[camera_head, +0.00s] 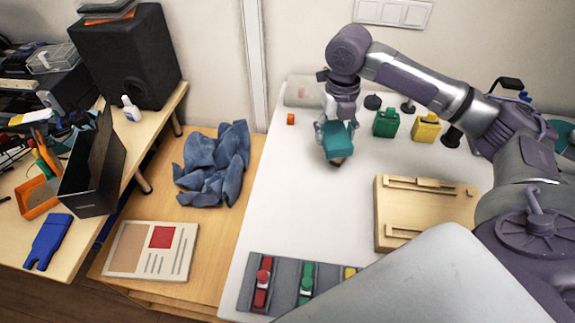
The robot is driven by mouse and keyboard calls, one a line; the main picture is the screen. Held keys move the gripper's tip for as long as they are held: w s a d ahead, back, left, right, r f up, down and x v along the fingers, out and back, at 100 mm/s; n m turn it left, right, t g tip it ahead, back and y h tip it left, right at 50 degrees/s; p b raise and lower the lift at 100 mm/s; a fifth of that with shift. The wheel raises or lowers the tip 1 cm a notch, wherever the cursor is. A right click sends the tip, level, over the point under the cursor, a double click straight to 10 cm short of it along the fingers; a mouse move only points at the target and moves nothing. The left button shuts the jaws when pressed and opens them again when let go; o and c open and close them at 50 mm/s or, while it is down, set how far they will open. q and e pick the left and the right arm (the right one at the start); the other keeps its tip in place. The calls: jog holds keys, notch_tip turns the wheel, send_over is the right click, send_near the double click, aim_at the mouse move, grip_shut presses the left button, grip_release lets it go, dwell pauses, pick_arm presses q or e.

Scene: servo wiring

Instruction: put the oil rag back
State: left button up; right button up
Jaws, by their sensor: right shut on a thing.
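My right gripper (338,122) reaches down over the back of the white table (300,180). It is shut on a teal, block-like thing (338,141) with a brown patch at its lower end. I cannot tell whether this thing is cloth, or whether it touches the table. A crumpled blue cloth (212,165) lies on the lower wooden surface to the left, apart from the gripper. I cannot tell which of the two is the oil rag. My left gripper is not in view.
A green block (386,122), a yellow block (426,128) and dark knobs stand right of the gripper. A small orange cube (290,118) is to its left. A wooden fixture (385,215) and a grey tray (284,285) are nearer. The table's left middle is clear.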

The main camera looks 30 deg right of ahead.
jog(key=shift+w+d+f+n, duration=0.1)
jog(key=shift+f+n, duration=0.05)
jog(key=shift+n, duration=0.15)
send_over(287, 161)
notch_tip(287, 161, down, 7)
jog(key=shift+r+p, duration=0.15)
jog(key=shift+p, duration=0.15)
jog(key=shift+f, duration=2.1)
jog(key=shift+f, duration=0.15)
jog(key=o, duration=1)
